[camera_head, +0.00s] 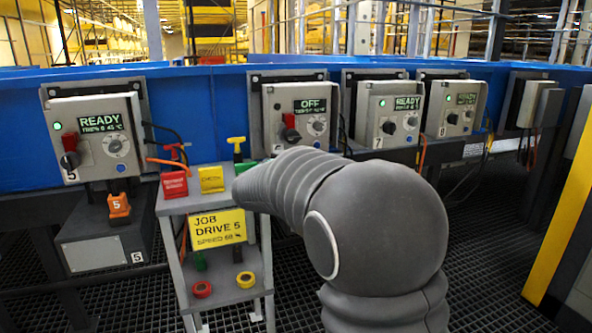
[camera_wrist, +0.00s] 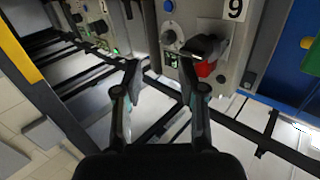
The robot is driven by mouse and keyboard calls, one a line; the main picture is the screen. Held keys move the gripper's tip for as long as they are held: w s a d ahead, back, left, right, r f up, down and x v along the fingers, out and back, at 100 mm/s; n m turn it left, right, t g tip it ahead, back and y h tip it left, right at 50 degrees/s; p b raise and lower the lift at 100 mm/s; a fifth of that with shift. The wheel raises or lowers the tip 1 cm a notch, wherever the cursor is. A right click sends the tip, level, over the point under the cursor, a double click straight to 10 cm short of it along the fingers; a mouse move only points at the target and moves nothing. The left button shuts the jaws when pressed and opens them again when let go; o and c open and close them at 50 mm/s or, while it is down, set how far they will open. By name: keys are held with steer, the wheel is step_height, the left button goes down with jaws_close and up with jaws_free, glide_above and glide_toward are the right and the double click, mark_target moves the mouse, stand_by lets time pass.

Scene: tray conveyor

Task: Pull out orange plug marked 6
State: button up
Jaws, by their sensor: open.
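The orange plug marked 6 does not show in either view. In the head view my arm covers the area below the box with the OFF display (camera_head: 299,113), which has a red and black handle. In the wrist view, which appears upside down, a grey box (camera_wrist: 200,52) with a red and black handle (camera_wrist: 207,52) carries a label (camera_wrist: 235,9) that reads like 9, or an inverted 6. My gripper (camera_wrist: 159,68) is open and empty, its fingers pointing toward the box area. The gripper is hidden in the head view.
A small grey stand with a yellow JOB DRIVE 5 sign (camera_head: 217,229) holds red and yellow tags. Box 7 (camera_head: 390,116) and box 8 (camera_head: 451,108) stand to the right.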

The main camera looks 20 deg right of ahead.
steer(key=w+d+f+g, duration=0.1)
steer(key=w+d, duration=0.1)
steer(key=d, duration=0.2)
steer(key=w+d+f+m+g+h, duration=0.1)
steer(key=w+d, duration=0.2)
steer(key=d, duration=0.2)
steer(key=w+d+f+g+h, duration=0.1)
steer(key=w+d, duration=0.2)
steer(key=d, duration=0.1)
steer(key=shift+d+f+m, duration=0.25)
steer(key=shift+f+m, duration=0.05)
steer(key=shift+m, duration=0.1)
steer(key=shift+c, duration=0.2)
jaws_close()
steer(key=shift+r+p, duration=1.45)
steer(key=shift+p, duration=0.15)
steer(key=shift+s, duration=0.1)
steer(key=s+b, duration=0.2)
steer(key=s, duration=0.7)
steer(key=shift+s+d, duration=0.15)
steer(key=shift+s, duration=0.25)
stand_by(0.5)
